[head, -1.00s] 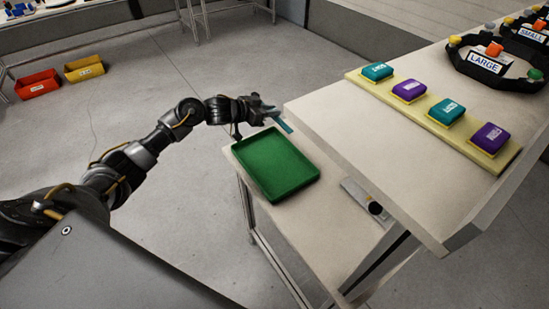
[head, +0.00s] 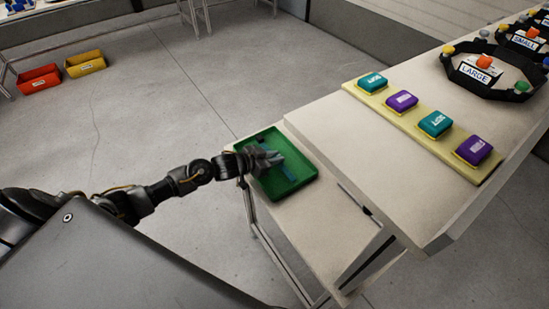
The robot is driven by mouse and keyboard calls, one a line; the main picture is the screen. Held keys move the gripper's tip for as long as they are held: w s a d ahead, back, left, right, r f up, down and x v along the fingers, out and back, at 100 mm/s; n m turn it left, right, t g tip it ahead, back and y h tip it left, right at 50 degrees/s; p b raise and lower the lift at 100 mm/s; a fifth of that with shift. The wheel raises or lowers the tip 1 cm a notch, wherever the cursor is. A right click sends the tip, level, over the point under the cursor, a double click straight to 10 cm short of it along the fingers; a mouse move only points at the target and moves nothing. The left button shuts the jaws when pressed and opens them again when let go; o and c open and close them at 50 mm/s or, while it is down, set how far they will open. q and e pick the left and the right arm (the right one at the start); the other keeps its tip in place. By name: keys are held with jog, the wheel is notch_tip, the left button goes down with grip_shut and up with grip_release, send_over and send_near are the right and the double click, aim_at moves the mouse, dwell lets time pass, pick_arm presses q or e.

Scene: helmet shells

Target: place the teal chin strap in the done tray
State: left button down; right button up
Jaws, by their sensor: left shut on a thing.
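The green done tray (head: 301,180) lies on the lower side shelf, left of the higher table. My left gripper (head: 277,158) is over the tray and shut on the teal chin strap (head: 288,172), a small dark teal strip. Much of the strap is hidden by the fingers. I cannot tell whether the strap touches the tray floor. My right gripper is not in view.
The higher table (head: 370,150) carries a pale yellow strip (head: 416,124) with teal and purple blocks. Black rings with LARGE (head: 476,74) and SMALL labels stand farther back. Red (head: 39,79) and yellow (head: 85,64) bins sit on the floor at left.

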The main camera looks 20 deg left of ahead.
pick_arm(q)
jog(key=shift+f, duration=0.6)
jog(key=shift+f, duration=0.2)
jog(key=c, duration=1.3)
grip_release()
